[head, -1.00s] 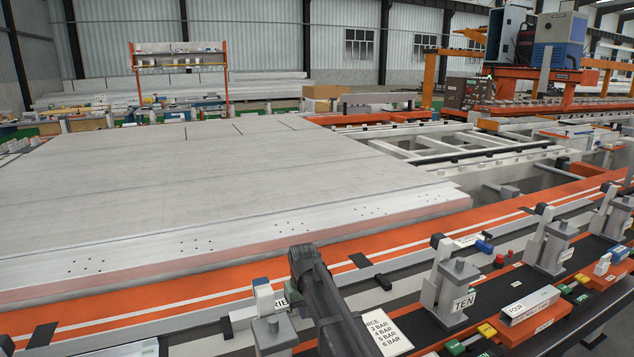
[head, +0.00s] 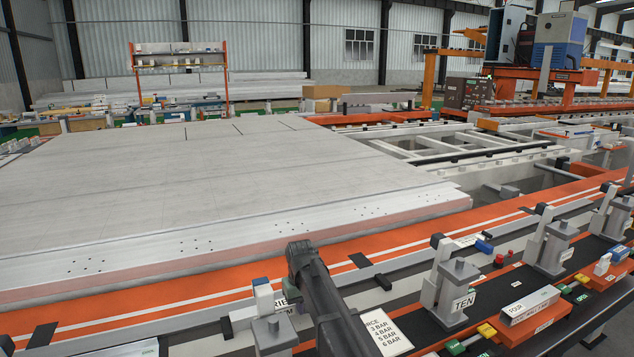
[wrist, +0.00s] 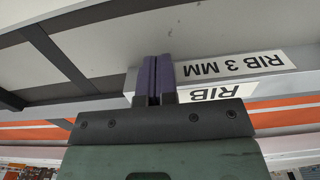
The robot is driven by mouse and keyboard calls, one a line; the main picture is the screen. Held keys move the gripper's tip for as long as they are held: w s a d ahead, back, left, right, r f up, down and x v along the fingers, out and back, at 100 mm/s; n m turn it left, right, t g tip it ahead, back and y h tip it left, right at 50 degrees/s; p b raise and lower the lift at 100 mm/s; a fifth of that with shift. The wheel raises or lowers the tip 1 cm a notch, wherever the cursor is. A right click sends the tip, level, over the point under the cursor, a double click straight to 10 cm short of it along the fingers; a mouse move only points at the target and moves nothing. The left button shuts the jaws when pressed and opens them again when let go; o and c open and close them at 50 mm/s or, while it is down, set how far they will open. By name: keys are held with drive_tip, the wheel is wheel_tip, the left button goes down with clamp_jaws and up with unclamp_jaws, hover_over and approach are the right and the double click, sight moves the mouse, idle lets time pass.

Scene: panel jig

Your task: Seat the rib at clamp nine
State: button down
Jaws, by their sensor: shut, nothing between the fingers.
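My gripper (wrist: 153,82) shows in the wrist view, its two purple-padded fingers together with nothing between them. Its tips are in front of a pale surface with an upside-down label reading RIB 3 MM (wrist: 232,65). A second label reading RIB (wrist: 218,92) is partly hidden behind the gripper body. I cannot tell whether they touch the fingers. A clamp marked TEN (head: 455,285) stands right of the arm. Another clamp (head: 270,325) stands left of it, its number hidden.
A large pale panel (head: 200,190) covers the left and middle, along an orange rail (head: 400,238). More clamps (head: 552,240) line the right. A sign listing bar pressures (head: 388,332) and a box marked FOUR (head: 530,303) lie near the front.

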drive_tip(key=shift+w+a, duration=0.25)
drive_tip(key=shift+w, duration=0.25)
drive_tip(key=shift+s, duration=0.1)
idle(0.3)
drive_tip(key=shift+s+d, duration=0.4)
drive_tip(key=shift+s, duration=0.45)
wheel_tip(320, 180, up, 8)
drive_tip(key=p, duration=0.8)
drive_tip(key=s+d+m, duration=0.2)
drive_tip(key=s+d, duration=0.8)
drive_tip(key=s, duration=0.3)
drive_tip(key=s+d+m, duration=0.2)
drive_tip(key=s+d, duration=0.8)
drive_tip(key=s, duration=0.3)
drive_tip(key=shift+d+m, duration=0.3)
drive_tip(key=shift+d, duration=0.1)
